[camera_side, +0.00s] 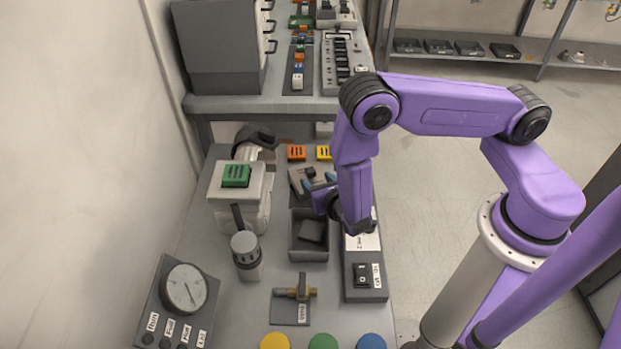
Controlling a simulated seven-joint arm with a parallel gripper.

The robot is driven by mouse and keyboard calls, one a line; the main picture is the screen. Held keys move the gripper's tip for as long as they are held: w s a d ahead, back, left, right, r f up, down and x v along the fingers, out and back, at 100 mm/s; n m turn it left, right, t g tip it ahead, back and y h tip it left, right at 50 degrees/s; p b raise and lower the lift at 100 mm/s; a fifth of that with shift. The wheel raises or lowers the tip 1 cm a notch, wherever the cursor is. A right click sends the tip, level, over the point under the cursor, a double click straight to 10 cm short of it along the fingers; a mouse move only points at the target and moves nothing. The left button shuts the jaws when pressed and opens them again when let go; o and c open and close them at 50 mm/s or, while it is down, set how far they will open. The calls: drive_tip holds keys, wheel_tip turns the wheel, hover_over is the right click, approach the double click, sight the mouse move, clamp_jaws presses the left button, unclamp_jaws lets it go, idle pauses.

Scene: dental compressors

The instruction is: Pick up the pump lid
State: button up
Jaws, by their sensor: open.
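My gripper (318,187) hangs low over the bench, at the end of the purple arm. Its jaws are open, close to a grey block with a dark knob (305,177); whether they touch it I cannot tell. A green slotted piece (236,175) sits on a white housing to the left. An orange slotted piece (296,153) and a yellow one (323,153) lie behind the gripper. A dark tray (295,250) in front holds a dark block (312,231). I cannot tell for sure which piece is the pump lid. My arm hides part of the bench.
A grey cylinder (246,250) with an upright rod, a dial gauge (185,287) and a brass valve (300,290) stand on the near bench. A switch box (362,278) is at the right edge. A higher bench (225,103) with a grey cabinet (220,45) rises behind.

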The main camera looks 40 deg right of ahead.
sight(312, 173)
drive_tip(key=shift+d+x, duration=0.2)
drive_tip(key=shift+x, duration=1.3)
drive_tip(key=shift+d+x, duration=0.2)
drive_tip(key=shift+x, duration=1.25)
drive_tip(key=shift+s+f, duration=0.1)
drive_tip(key=shift+s, duration=0.15)
clamp_jaws()
